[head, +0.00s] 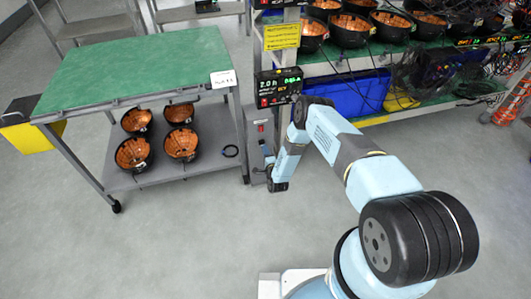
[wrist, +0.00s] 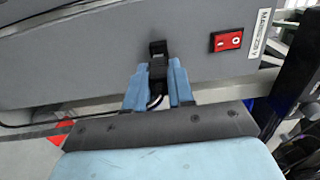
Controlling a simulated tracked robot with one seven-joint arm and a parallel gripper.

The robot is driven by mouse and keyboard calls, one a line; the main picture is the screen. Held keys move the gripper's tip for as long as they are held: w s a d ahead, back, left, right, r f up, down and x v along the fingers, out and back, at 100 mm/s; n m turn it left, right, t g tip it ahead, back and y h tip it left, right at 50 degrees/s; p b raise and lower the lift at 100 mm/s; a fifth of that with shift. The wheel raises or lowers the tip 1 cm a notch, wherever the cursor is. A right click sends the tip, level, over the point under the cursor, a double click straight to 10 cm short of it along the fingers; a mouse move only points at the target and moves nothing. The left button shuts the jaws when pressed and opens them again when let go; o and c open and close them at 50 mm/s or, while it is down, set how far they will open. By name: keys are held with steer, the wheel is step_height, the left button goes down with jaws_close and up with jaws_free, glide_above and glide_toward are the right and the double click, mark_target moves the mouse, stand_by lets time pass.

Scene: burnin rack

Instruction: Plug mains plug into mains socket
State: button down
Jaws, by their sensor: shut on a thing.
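The mains socket (wrist: 157,47) is a small black inlet on the front of a grey box (wrist: 90,60). The box also shows in the head view (head: 253,118), between the cart and the rack. My gripper (wrist: 156,76) has its two blue fingers shut on the black mains plug (wrist: 157,71), with its cable looping below. The plug points at the box and lines up with the socket. They look very close or touching; I cannot tell whether the plug is inserted. In the head view my gripper (head: 266,152) is in front of the box, and the plug is hidden.
A red rocker switch (wrist: 227,40) and a mains label (wrist: 260,33) are right of the socket. A green-topped cart (head: 140,68) with several black bowls stands left. A rack with a blue bin (head: 345,95) is behind right. Grey floor is open in front.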

steer(key=shift+x, duration=1.15)
steer(key=c, duration=0.9)
jaws_free()
steer(key=v, duration=1.4)
steer(key=shift+a+f, duration=0.1)
